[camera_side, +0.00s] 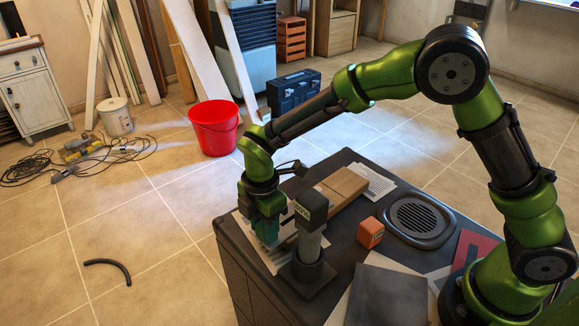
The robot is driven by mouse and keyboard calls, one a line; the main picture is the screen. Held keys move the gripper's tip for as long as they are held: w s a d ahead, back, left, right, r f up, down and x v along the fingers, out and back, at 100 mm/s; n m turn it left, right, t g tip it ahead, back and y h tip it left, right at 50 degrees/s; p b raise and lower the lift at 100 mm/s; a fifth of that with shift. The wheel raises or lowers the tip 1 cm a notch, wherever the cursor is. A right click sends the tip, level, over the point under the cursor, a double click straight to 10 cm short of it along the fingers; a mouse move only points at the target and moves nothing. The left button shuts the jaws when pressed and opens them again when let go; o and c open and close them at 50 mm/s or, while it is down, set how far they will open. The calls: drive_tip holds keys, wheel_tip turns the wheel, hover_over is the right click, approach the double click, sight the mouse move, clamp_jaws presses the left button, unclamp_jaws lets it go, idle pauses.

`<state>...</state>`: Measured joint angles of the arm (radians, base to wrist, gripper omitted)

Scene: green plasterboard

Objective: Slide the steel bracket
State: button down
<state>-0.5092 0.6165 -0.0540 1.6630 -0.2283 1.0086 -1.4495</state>
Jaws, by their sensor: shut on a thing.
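My gripper (266,238) points down over the left part of the dark worktop (345,259). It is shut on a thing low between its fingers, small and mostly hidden. I cannot make out a steel bracket for certain, nor tell whether the held thing is it. A grey cylinder with a dark square cap (310,207) stands upright on a dark base just to the right of my gripper and covers part of the view there. White printed sheets (262,254) lie under and around my gripper.
A brown wooden block (345,186) lies behind the capped cylinder. A small orange box (370,232) and a round dark grille (418,219) sit further right. A red bucket (214,128) stands on the floor beyond.

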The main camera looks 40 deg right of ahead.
drive_tip(key=d, duration=0.4)
drive_tip(key=shift+w, duration=0.15)
drive_tip(key=c, duration=0.8)
unclamp_jaws()
drive_tip(key=shift+o, duration=0.2)
drive_tip(key=shift+r, duration=0.1)
wheel_tip(320, 180, up, 17)
